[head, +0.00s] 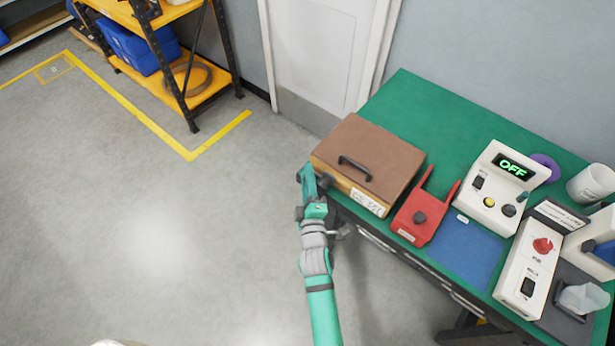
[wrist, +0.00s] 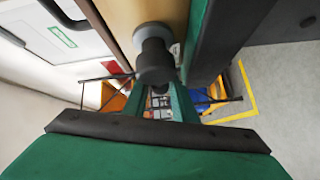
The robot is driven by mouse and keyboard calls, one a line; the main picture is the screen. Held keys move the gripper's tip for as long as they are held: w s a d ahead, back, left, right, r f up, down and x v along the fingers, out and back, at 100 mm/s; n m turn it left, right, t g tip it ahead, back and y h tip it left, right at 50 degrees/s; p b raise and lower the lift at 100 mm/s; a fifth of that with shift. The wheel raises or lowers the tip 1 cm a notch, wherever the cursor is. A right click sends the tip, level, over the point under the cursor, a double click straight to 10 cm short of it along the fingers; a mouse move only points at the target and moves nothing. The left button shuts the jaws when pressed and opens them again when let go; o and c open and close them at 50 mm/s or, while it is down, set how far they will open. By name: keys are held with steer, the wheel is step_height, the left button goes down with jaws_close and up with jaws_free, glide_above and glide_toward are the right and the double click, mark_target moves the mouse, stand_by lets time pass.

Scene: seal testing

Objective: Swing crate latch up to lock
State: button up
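The crate (head: 375,150) is a box with a brown lid and a black handle, standing on the green table's left end. A dark round knob (wrist: 155,55), seemingly the latch's, sticks out from its wooden side in the wrist view; it also shows at the crate's left front corner (head: 326,181) in the head view. My gripper (head: 309,181) is beside this corner, close to the knob. In the wrist view its green fingers (wrist: 161,98) stand apart with a gap between them. The knob overlaps the fingertips there; I cannot tell whether they touch it. The latch plate is mostly hidden.
A red forked fixture (head: 422,215) lies just right of the crate. A white unit reading OFF (head: 503,187), a switch box (head: 532,262) and a mug (head: 592,184) are farther right. The floor left of the table is clear up to an orange shelf (head: 190,75).

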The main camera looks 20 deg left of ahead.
mark_target(321, 184)
jaws_close()
